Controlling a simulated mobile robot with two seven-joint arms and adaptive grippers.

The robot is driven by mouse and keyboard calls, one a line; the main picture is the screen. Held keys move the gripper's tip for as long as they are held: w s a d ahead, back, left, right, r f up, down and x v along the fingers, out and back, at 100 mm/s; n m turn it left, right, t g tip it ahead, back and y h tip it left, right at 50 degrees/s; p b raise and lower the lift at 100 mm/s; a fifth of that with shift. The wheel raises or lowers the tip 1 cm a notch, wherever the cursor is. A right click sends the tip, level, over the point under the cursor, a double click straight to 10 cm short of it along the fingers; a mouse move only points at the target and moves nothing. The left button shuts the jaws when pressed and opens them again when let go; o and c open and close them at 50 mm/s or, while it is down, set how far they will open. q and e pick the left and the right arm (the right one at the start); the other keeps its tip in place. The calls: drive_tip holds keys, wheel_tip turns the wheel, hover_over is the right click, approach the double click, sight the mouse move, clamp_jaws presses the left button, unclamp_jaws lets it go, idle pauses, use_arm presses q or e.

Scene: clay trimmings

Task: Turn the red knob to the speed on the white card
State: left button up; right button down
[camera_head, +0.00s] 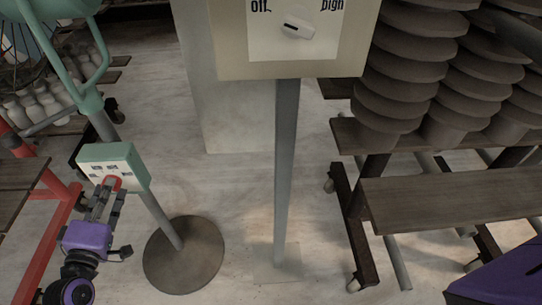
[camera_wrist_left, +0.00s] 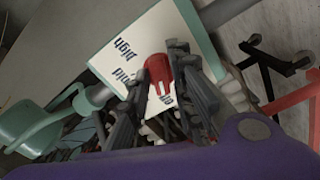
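A green-edged control box (camera_head: 135,162) with a white labelled face stands on a tilted pole at the left. Its red knob (camera_head: 114,183) is at the lower part of the face. It shows close up in the left wrist view (camera_wrist_left: 158,70), with pale marks at its end, beside the words "high", "mid" and "off". My left gripper (camera_head: 110,187) reaches up from below, its fingers narrowed on both sides of the knob and seemingly closed on it. The white card (camera_head: 267,42) on a post shows "off", "high" and a pale pointer (camera_head: 297,25). My right gripper is out of view.
A round dark base (camera_head: 185,255) stands below the control box. A red frame (camera_head: 45,215) is close to my left arm. Stacked grey discs (camera_head: 405,70) and a wooden shelf (camera_head: 455,198) fill the right. Pale floor lies between.

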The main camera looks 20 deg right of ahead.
use_arm(q)
drive_tip(key=shift+c, duration=0.5)
clamp_jaws()
